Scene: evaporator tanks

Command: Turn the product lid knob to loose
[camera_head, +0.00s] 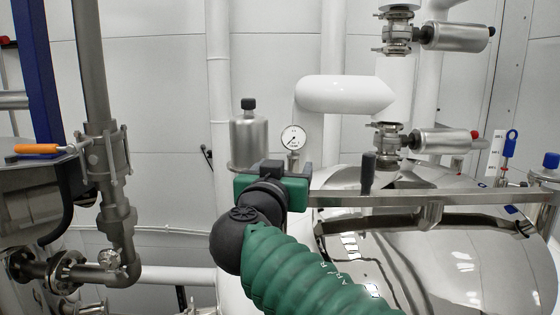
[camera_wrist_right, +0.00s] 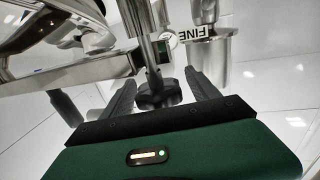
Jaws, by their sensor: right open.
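A dark lobed knob (camera_wrist_right: 158,96) on a metal stem shows in the right wrist view, between the two fingers of my right gripper (camera_wrist_right: 160,80). The fingers are apart, one on each side of the knob; I cannot tell if either touches it. In the head view my right gripper (camera_head: 272,184) is at the left end of the metal bar over the shiny tank lid (camera_head: 440,255). Its green body and my arm hide the knob and fingertips there. My left gripper is in neither view.
A black upright handle (camera_head: 368,172) stands on the metal bar (camera_head: 430,197), right of my gripper. A steel canister (camera_head: 248,140) and a pressure gauge (camera_head: 293,138) are just behind. Valves (camera_head: 390,142) stand at the back right. A pipe with an orange-handled valve (camera_head: 40,149) is at the left.

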